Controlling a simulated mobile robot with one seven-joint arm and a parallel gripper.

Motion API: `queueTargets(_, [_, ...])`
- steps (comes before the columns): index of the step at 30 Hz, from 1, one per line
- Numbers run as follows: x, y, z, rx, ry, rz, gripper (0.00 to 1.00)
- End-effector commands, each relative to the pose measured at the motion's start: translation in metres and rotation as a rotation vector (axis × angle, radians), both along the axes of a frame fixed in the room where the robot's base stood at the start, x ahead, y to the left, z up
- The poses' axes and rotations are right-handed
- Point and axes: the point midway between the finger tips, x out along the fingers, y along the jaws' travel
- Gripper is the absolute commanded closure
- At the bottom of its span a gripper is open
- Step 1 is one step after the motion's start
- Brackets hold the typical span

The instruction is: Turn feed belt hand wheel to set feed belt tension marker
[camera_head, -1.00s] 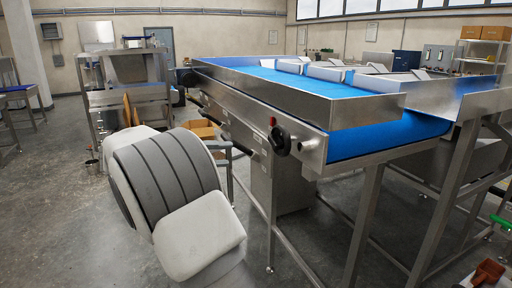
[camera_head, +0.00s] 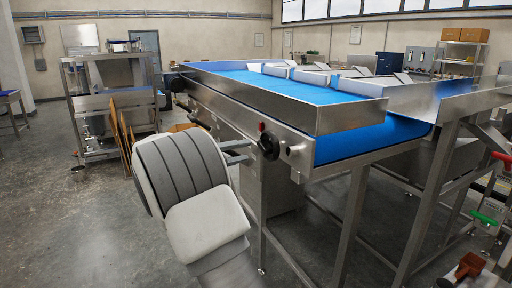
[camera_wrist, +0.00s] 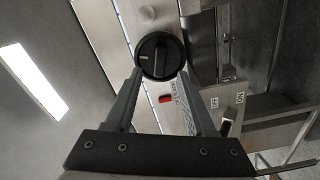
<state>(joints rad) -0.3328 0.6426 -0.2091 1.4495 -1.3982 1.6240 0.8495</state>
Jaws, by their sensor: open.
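The black round hand wheel (camera_head: 269,146) sits on the steel side of the feed belt frame, near its front corner. In the wrist view the hand wheel (camera_wrist: 160,54) shows face-on, with a pale line on its face. My gripper (camera_head: 244,152) is open, just left of the wheel in the head view. In the wrist view my gripper (camera_wrist: 161,75) has its fingertips on either side of the wheel's lower part; contact cannot be told. A small red piece (camera_wrist: 165,99), possibly the tension marker, sits beside the wheel. A red piece (camera_head: 262,127) also shows above the wheel in the head view.
The blue feed belt (camera_head: 355,142) runs above the wheel inside steel side walls. A steel leg (camera_head: 350,225) stands right of my arm. A labelled panel (camera_wrist: 225,100) lies right of the fingers. Open floor (camera_head: 95,225) is at the left.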

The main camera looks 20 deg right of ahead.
Motion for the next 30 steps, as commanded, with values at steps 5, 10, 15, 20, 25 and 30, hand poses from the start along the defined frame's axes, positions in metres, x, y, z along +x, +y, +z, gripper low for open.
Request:
queueTargets(5, [0.0,-0.032,0.001,0.0,0.001,-0.003,0.45])
queueTargets(10, [0.001,-0.047,0.001,-0.001,0.001,-0.001,0.45])
queueTargets(15, [0.002,-0.051,0.0,0.0,0.0,0.001,0.45])
queueTargets(20, [0.002,-0.051,0.0,0.0,0.0,0.001,0.45])
queueTargets(25, [0.002,-0.051,0.0,0.0,0.001,0.001,0.72])
queueTargets(30, [0.002,-0.051,0.0,0.0,0.001,0.0,1.0])
